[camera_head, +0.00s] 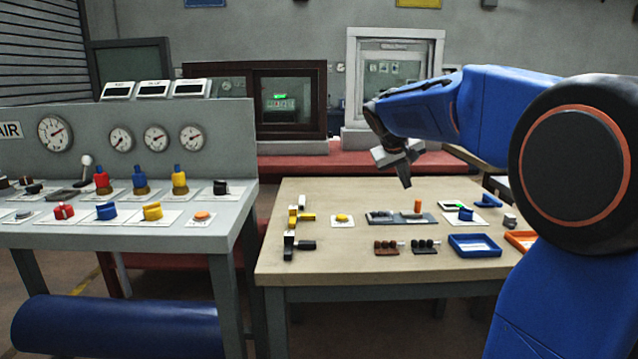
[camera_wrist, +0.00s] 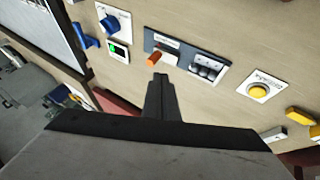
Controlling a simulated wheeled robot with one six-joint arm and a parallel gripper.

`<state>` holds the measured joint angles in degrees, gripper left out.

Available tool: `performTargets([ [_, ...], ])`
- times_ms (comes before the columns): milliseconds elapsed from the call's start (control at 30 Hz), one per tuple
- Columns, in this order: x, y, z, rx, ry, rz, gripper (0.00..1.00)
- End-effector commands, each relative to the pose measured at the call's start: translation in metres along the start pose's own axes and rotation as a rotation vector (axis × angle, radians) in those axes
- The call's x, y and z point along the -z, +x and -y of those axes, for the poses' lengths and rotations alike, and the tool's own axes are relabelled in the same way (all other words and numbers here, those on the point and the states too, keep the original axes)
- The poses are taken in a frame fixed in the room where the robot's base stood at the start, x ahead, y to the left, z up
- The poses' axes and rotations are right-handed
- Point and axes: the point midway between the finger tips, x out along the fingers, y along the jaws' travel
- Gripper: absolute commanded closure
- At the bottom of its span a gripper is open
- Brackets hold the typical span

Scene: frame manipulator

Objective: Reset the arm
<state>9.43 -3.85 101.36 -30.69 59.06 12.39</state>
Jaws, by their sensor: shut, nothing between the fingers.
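My blue arm (camera_head: 470,108) reaches in from the right in the head view, bent over the wooden table (camera_head: 350,280). My gripper (camera_head: 405,180) points down above the table's back part and holds nothing. Its fingers are together, and they also show in the wrist view (camera_wrist: 160,85). In the wrist view the fingertips appear just below the orange peg (camera_wrist: 155,60) on a grey panel, which also shows in the head view (camera_head: 418,206). In the head view the fingertips are above the panel and apart from it.
The table holds a yellow button (camera_head: 342,219), a blue knob (camera_head: 465,214), a blue tray (camera_head: 474,252) and yellow and black handles at its left. A grey console (camera_head: 120,235) with gauges and coloured knobs stands left. Framed windows (camera_head: 290,100) stand behind. Space above the table's front is clear.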

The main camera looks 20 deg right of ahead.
Motion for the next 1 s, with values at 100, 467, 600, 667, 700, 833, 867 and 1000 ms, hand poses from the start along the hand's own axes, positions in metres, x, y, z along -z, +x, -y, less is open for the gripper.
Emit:
performTargets([
  [100, -0.004, -0.002, 0.001, 0.005, -0.001, 0.000, 1.00],
  [467, -0.102, -0.042, 0.041, 0.135, -0.024, 0.001, 1.00],
  [600, -0.153, -0.056, 0.062, 0.200, -0.037, 0.002, 1.00],
  [667, -0.175, -0.060, 0.070, 0.228, -0.041, 0.002, 1.00],
  [700, -0.190, -0.063, 0.076, 0.247, -0.045, 0.002, 1.00],
  [833, -0.239, -0.070, 0.095, 0.307, -0.054, 0.004, 1.00],
  [867, -0.251, -0.071, 0.099, 0.320, -0.058, 0.004, 1.00],
  [1000, -0.304, -0.074, 0.119, 0.384, -0.068, 0.005, 1.00],
])
